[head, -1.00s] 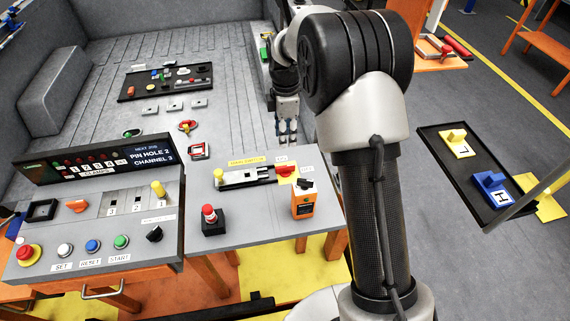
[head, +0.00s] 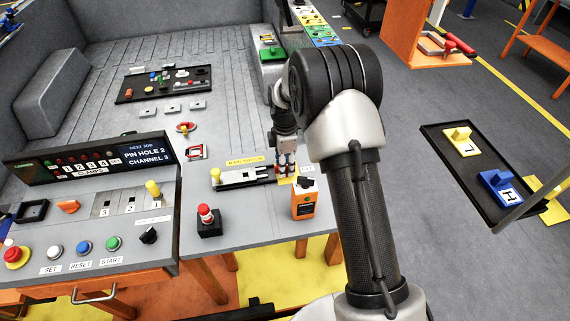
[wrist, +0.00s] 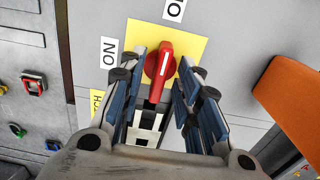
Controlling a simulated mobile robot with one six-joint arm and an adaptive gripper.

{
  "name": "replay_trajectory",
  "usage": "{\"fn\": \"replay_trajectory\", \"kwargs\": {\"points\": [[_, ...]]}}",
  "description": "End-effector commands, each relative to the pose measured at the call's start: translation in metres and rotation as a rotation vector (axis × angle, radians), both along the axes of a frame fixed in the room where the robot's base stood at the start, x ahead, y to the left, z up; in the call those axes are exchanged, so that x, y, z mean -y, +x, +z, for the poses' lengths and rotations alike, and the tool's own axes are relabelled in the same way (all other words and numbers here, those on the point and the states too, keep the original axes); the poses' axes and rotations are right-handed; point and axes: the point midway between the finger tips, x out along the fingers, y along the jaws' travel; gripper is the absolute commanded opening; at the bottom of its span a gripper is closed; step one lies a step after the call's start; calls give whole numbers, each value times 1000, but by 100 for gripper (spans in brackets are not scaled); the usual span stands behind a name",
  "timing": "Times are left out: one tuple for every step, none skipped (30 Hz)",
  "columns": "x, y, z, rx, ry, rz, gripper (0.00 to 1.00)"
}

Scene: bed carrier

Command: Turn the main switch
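The main switch is a red rotary knob (wrist: 160,70) on a yellow plate (wrist: 187,45), seen at the top middle of the wrist view. Its handle runs nearly up and down there. A white ON label (wrist: 109,52) lies to its left and a cut-off label (wrist: 175,8) above it. My gripper (wrist: 163,58) is open, with blue-padded fingers on either side of the knob; a gap seems to show on both sides. In the head view my gripper (head: 286,173) points down over the yellow plate (head: 284,182) and mostly hides the knob.
A slotted metal fixture (head: 244,176) with a yellow knob sits left of the switch. An orange box (head: 305,205) with a black top stands close in front, right of the knob in the wrist view. A red mushroom button (head: 206,214) on a black base is front left.

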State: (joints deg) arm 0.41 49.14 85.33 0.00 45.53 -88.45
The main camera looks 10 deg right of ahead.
Motion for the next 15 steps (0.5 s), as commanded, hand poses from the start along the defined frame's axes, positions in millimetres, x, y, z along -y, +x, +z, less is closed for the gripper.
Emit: {"fn": "replay_trajectory", "kwargs": {"points": [[0,0,0,0,0,0,31],[0,0,0,0,0,0,31],[0,0,0,0,0,0,30],[0,0,0,0,0,0,28],[0,0,0,0,0,0,26],[0,0,0,0,0,0,24],[0,0,0,0,0,0,22],[0,0,0,0,0,0,20],[0,0,0,0,0,0,17],[0,0,0,0,0,0,15],[0,0,0,0,0,0,13],[0,0,0,0,0,0,10],[0,0,0,0,0,0,8],[0,0,0,0,0,0,6],[0,0,0,0,0,0,4]]}}
